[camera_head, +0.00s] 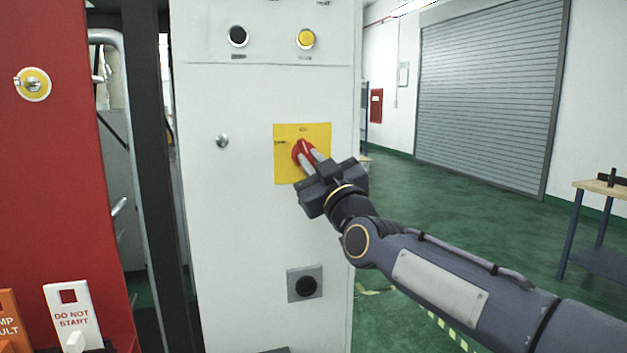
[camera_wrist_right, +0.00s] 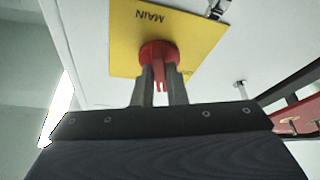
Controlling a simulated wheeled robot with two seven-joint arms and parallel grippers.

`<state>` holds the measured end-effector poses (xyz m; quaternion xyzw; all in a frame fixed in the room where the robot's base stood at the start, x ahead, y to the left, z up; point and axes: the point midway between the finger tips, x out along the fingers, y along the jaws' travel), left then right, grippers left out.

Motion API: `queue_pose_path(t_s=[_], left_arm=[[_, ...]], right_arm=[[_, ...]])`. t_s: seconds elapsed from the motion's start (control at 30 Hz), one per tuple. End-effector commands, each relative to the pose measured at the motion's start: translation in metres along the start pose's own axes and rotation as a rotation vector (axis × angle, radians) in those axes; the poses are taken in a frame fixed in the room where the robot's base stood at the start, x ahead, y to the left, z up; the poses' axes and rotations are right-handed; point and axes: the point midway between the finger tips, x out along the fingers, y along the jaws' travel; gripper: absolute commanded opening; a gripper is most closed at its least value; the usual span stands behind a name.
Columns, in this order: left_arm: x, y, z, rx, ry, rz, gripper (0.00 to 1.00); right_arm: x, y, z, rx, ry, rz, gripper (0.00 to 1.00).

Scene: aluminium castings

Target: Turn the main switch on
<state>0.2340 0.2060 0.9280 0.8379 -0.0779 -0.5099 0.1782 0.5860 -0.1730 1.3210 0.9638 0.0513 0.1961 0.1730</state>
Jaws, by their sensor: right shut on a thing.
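The main switch is a red rotary knob (camera_head: 302,150) on a yellow plate (camera_head: 285,172) on the front of a light grey cabinet (camera_head: 232,250). My right gripper (camera_head: 309,158) reaches it from the lower right and is shut on the knob's handle. In the right wrist view the red knob (camera_wrist_right: 158,52) sits between the two fingers of my right gripper (camera_wrist_right: 159,85). The yellow plate there (camera_wrist_right: 122,45) reads "MAIN" upside down; another label is partly hidden by the knob. My left gripper is not in view.
Above the switch are a black button (camera_head: 238,36) and a yellow button (camera_head: 306,39). A black round control (camera_head: 306,286) sits below. A red panel (camera_head: 50,190) and a "DO NOT START" tag (camera_head: 72,318) are at left. Green floor (camera_head: 440,200) is open at right.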

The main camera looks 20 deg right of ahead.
Motion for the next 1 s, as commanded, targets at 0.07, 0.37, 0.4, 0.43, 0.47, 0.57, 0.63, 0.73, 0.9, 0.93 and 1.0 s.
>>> queue_pose_path(t_s=[0.07,0.37,0.4,0.43,0.47,0.57,0.63,0.73,0.9,0.93,1.0], left_arm=[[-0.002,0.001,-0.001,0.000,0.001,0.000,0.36],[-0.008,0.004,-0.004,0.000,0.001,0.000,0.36],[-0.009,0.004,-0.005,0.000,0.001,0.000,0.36],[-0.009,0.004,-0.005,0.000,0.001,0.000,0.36],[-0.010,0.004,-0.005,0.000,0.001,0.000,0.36],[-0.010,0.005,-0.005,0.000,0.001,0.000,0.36],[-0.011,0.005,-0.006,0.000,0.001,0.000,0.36],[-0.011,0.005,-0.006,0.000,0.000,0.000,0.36],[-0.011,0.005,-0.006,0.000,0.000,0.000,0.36],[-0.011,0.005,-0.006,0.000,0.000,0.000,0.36],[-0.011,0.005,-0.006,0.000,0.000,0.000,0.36]], right_arm=[[0.000,-0.003,0.001,0.062,-0.005,0.020,0.00],[0.001,-0.004,0.000,0.247,-0.007,0.098,0.00],[0.001,-0.004,0.000,0.265,-0.006,0.105,0.00],[0.001,-0.004,0.000,0.277,-0.006,0.111,0.00],[0.001,-0.004,0.000,0.288,-0.006,0.115,0.00],[0.001,-0.004,0.000,0.316,-0.005,0.128,0.00],[0.001,-0.004,0.000,0.329,-0.005,0.134,0.00],[0.001,-0.005,0.000,0.343,-0.005,0.139,0.00],[0.001,-0.004,0.001,0.350,-0.005,0.143,0.00],[0.001,-0.004,0.001,0.350,-0.005,0.143,0.00],[0.001,-0.004,0.001,0.350,-0.005,0.143,0.00]])
